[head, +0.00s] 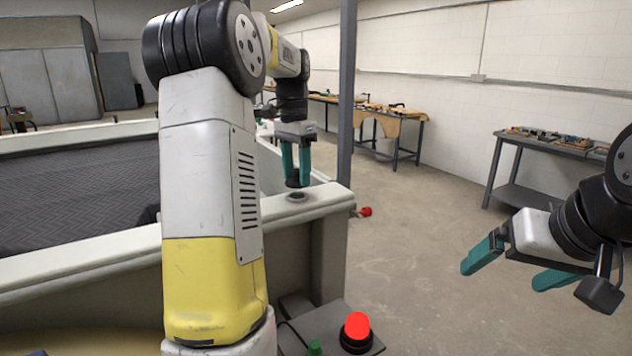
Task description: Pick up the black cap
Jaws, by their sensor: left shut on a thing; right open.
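My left gripper (297,170) points down with its teal fingers close together around a small black cap (295,182). The cap is between the fingertips, just above a round hole or ring (297,197) on the top of the pale shell's rim. Whether the cap still touches the ring I cannot tell. My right gripper (508,268) is at the right edge of the view, with its teal fingers spread apart and nothing between them.
The pale shell (90,277) has a dark patterned floor and a raised rim. A red button (356,328) is at the bottom, with a green knob (315,348) beside it. A red thing (365,212) is beyond the rim's corner. Workbenches (556,146) stand along the wall; open floor lies between.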

